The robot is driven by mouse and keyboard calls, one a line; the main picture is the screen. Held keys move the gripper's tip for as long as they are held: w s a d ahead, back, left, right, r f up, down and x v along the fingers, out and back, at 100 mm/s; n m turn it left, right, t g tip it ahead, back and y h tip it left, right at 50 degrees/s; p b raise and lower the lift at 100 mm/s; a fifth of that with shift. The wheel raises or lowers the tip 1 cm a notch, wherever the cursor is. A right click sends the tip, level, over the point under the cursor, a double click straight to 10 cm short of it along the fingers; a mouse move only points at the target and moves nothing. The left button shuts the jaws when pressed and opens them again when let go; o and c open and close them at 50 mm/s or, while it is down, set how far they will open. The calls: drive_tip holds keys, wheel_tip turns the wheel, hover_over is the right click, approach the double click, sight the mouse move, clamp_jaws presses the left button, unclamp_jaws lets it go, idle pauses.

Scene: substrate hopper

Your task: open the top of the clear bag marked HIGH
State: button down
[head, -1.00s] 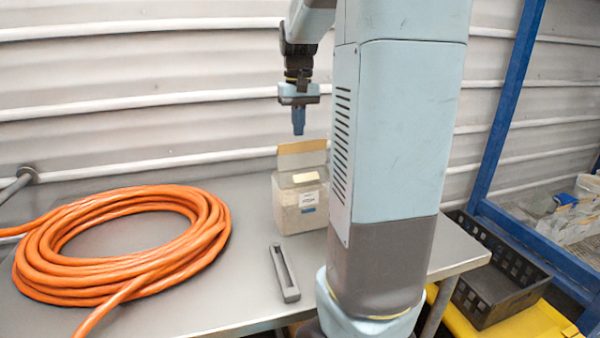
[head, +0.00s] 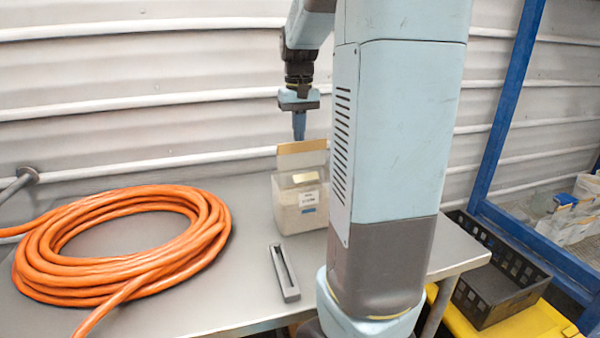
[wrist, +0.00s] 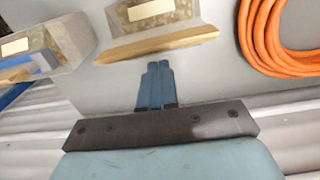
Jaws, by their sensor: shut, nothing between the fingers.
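A clear bag (head: 288,210) with pale contents stands upright on the grey table, with a white and blue label on its front. The label is too small to read, so I cannot tell whether it says HIGH. Its tan top strip (head: 302,147) stands up at the back; it also shows in the wrist view (wrist: 160,44). My gripper (head: 299,138) is shut and empty, just above and behind that strip. In the wrist view my shut blue fingertips (wrist: 158,65) are close to the strip; I cannot tell if they touch. A second similar bag (wrist: 60,45) shows at the left there.
A coiled orange hose (head: 120,250) fills the table's left side. A dark grey slotted tool (head: 284,273) lies in front of the bag. My column hides the table's right part. A black crate (head: 495,290) and blue frame (head: 505,110) are at the right.

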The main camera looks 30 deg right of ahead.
drive_tip(key=s+a, duration=0.1)
drive_tip(key=s, duration=0.6)
drive_tip(key=shift+a, duration=0.3)
idle(0.9)
drive_tip(key=shift+s, duration=0.1)
drive_tip(key=shift+s+a+f, duration=0.2)
drive_tip(key=shift+s, duration=0.6)
drive_tip(key=shift+s+a+f, duration=0.15)
drive_tip(key=shift+s+f, duration=0.05)
drive_tip(key=shift+s, duration=0.55)
drive_tip(key=shift+s+a+f, duration=0.2)
drive_tip(key=shift+s, duration=0.6)
drive_tip(key=shift+r, duration=0.1)
wheel_tip(320, 180, up, 8)
idle(0.7)
drive_tip(key=s+a+f+n+t, duration=0.1)
drive_tip(key=s+a+f+t, duration=0.1)
drive_tip(key=a, duration=0.5)
drive_tip(key=s+a+f+n+t, duration=0.2)
drive_tip(key=s+a+f, duration=0.3)
drive_tip(key=a, duration=0.3)
drive_tip(key=shift+s+t, duration=0.45)
drive_tip(key=shift+t, duration=0.35)
